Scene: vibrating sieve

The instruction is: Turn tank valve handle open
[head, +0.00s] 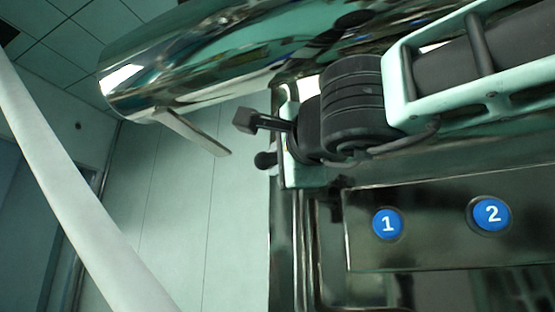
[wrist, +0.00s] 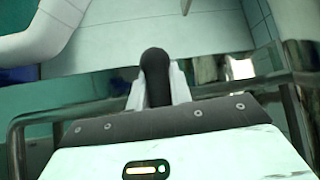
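A shiny metal tank (head: 200,55) lies across the top of the head view. A flat pale bar (head: 195,133) slants down beneath it; I cannot tell whether this is the valve handle. My gripper (head: 262,138) is at the left end of my arm, below the tank and to the right of that bar, with a clear gap between them. Dark blunt parts stick out at this end. In the wrist view, a black rounded piece (wrist: 156,78) stands between two pale finger-like pieces of my gripper (wrist: 158,90). I cannot tell whether it is held or part of the gripper.
A dark glossy panel with blue buttons marked 1 (head: 387,223) and 2 (head: 491,214) is below my arm. A thick white pipe (head: 85,205) slants across the left. A metal rail (wrist: 60,112) crosses the wrist view. Bare wall panels (head: 190,220) are behind.

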